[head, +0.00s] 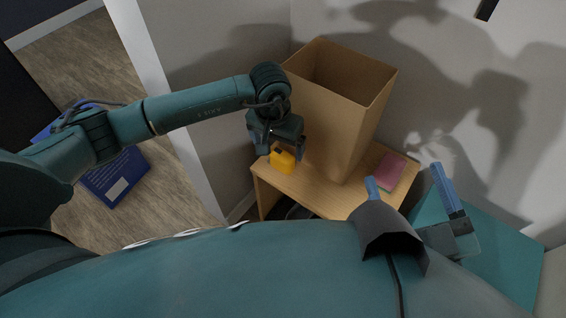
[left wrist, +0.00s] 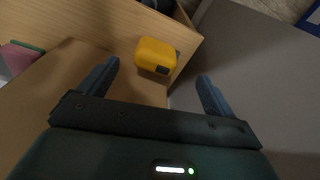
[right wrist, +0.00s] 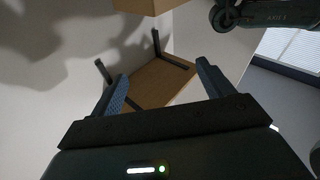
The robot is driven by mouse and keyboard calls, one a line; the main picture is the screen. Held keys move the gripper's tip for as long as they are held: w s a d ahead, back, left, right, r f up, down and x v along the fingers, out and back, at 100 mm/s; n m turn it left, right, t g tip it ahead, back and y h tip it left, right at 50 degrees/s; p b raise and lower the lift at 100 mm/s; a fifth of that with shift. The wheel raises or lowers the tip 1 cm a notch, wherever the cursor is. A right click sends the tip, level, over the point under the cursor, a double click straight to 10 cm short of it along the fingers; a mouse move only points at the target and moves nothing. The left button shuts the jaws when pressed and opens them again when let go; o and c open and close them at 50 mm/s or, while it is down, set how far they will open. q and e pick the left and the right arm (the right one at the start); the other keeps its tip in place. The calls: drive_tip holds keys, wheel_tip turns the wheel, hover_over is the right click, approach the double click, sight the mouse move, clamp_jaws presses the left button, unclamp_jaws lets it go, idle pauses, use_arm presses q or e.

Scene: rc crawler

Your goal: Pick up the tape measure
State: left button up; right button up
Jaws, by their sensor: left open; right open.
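The yellow tape measure (head: 283,161) sits near the left end of the wooden table in the head view. In the left wrist view the tape measure (left wrist: 155,56) shows between and beyond the fingertips, with a dark part on one side. My left gripper (head: 280,146) is open just above it; the left wrist view shows the fingers (left wrist: 158,72) apart with nothing between them. My right gripper (head: 405,178) is open and empty at the right, away from the tape measure. The right wrist view shows its fingers (right wrist: 160,78) apart.
A tall open cardboard box (head: 350,120) stands on the wooden table (head: 318,196), close to the tape measure. A pink item (head: 391,171) lies to the right of the box. A wall stands behind. A blue box (head: 115,178) lies on the floor at the left.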

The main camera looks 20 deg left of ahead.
sight(282, 154)
use_arm(q)
drive_tip(key=shift+w+f, duration=0.15)
drive_tip(key=shift+f, duration=0.8)
drive_tip(key=f+b, duration=0.1)
drive_tip(key=f, duration=0.2)
drive_tip(key=w+f+b, duration=0.1)
drive_tip(key=shift+d+f+b, duration=0.15)
drive_tip(key=shift+d+b, duration=0.15)
drive_tip(key=shift+d, duration=0.1)
drive_tip(key=shift+f, duration=0.35)
drive_tip(key=shift+w+f, duration=0.1)
drive_tip(key=shift+w, duration=0.05)
drive_tip(key=c, duration=1.2)
use_arm(e)
drive_tip(key=shift+w+a+r+t+y, duration=0.2)
drive_tip(key=shift+r+t+y, duration=0.1)
drive_tip(key=shift+y, duration=0.2)
